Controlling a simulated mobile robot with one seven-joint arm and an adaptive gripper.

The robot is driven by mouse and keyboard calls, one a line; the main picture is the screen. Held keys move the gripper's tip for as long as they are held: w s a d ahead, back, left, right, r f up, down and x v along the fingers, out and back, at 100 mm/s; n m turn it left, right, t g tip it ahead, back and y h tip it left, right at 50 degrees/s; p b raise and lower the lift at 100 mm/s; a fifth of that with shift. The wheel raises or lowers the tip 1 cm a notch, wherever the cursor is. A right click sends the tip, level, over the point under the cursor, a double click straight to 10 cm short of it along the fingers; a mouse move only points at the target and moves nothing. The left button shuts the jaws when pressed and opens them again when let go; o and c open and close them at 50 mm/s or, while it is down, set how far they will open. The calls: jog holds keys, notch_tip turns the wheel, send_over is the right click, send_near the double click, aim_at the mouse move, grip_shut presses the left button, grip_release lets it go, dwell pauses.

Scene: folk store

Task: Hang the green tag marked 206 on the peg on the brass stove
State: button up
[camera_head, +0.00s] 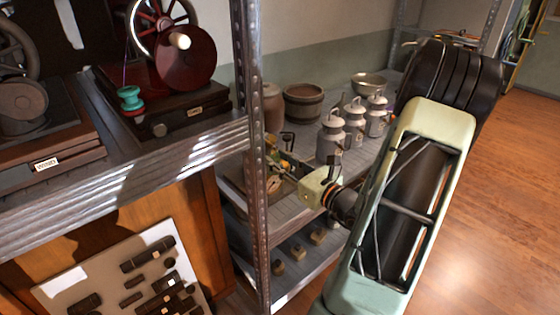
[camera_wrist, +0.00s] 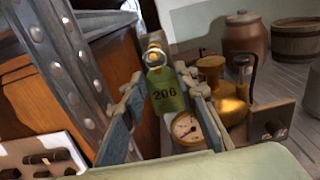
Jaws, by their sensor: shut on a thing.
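The green tag marked 206 (camera_wrist: 170,95) is upright between the fingers of my gripper (camera_wrist: 158,84) in the wrist view, its number facing the camera. A ring with a brass-coloured round piece sits at the tag's top; I cannot tell whether that piece belongs to the tag or is a peg behind it. The brass stove (camera_wrist: 212,75) stands behind and to the right, with a round white gauge (camera_wrist: 187,128) below the tag. I cannot clearly make out its peg. In the head view my gripper (camera_head: 284,162) reaches over the shelf, and the stove is mostly hidden.
A perforated metal shelf post (camera_head: 250,130) stands close left of my gripper. Several grey milk cans (camera_head: 331,138), a wooden tub (camera_head: 304,103) and a metal bowl (camera_head: 368,84) stand on the shelf. A brown crock (camera_wrist: 245,40) is behind the stove. Wooden floor at right is clear.

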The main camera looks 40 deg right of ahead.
jog(key=o, duration=1.2)
jog(key=s, duration=0.8)
jog(key=s+d, duration=0.1)
jog(key=s, duration=0.3)
jog(key=shift+w+f, duration=0.1)
